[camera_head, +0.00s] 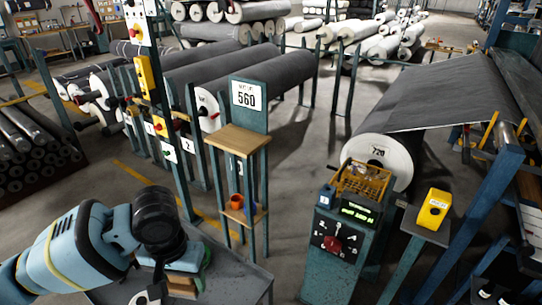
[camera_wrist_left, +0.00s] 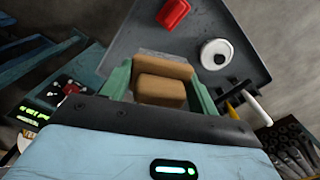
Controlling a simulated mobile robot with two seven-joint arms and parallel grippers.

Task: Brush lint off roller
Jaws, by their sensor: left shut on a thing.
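My left gripper (camera_head: 185,268) is low at the left front of the head view, over a grey cart top. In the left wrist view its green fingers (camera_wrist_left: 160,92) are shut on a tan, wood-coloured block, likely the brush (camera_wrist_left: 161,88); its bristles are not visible. A large dark grey roll with a white end (camera_head: 378,152) marked 720 lies at the right, its sheet (camera_head: 450,95) running up to a frame. The gripper is well to the left of this roll. I cannot make out lint. My right gripper is not in view.
The grey cart top (camera_wrist_left: 243,66) holds a red item (camera_wrist_left: 173,14) and a white disc (camera_wrist_left: 215,54). More rolls (camera_head: 240,85) lie behind.

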